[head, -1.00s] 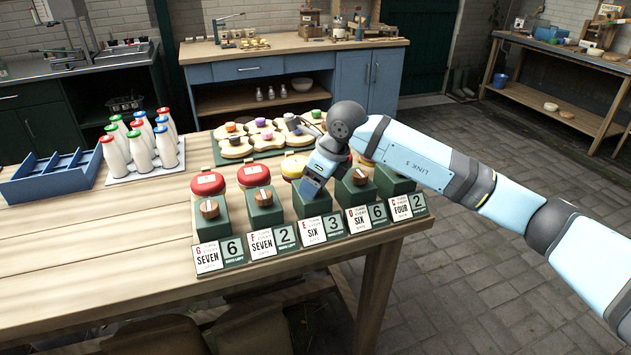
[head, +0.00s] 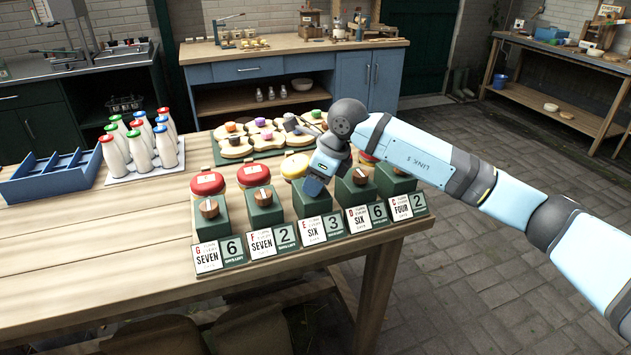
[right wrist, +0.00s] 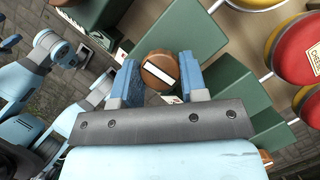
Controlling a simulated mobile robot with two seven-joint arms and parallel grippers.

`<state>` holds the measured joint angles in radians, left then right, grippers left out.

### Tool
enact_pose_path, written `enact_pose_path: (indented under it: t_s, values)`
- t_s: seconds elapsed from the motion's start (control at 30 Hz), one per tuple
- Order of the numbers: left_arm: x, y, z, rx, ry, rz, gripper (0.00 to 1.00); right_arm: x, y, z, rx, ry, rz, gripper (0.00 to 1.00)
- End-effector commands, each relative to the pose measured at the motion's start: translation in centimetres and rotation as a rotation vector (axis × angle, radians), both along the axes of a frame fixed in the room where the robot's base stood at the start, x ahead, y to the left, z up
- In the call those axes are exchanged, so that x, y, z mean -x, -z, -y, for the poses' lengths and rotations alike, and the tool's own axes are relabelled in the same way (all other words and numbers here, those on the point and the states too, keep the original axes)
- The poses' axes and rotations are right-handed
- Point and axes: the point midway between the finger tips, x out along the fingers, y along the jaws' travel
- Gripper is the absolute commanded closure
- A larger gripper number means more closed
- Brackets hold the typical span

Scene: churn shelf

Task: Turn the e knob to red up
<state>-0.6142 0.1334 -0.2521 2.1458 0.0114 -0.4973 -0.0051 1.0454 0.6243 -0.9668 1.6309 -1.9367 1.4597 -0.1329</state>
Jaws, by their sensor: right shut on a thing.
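The e knob (right wrist: 158,69) is a round brown wooden knob with a white line across its face, seen in the right wrist view. It sits between the two blue fingers of my right gripper (right wrist: 158,82), which is shut on it. In the head view my right gripper (head: 314,187) comes down on the green block (head: 309,206) behind the E card (head: 312,229), which reads SIX and 3. There the gripper hides the knob. No red mark shows on the visible face of the knob.
Like knobs stand close on both sides: the F knob (head: 263,197) and the D knob (head: 360,176). Milk bottles (head: 140,150) and a blue crate (head: 50,178) are at the left. The table's front left is bare.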

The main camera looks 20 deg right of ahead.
Motion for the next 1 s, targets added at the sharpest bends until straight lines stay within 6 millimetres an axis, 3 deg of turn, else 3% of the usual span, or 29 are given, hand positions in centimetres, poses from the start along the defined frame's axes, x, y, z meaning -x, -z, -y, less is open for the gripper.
enact_pose_path:
  t_s: [1.0]
  values:
    - [-0.35, 0.20, 0.59, 0.036, 0.007, 0.039, 0.36, -0.41, 0.03, 0.01, -0.001, -0.943, 0.003, 0.84]
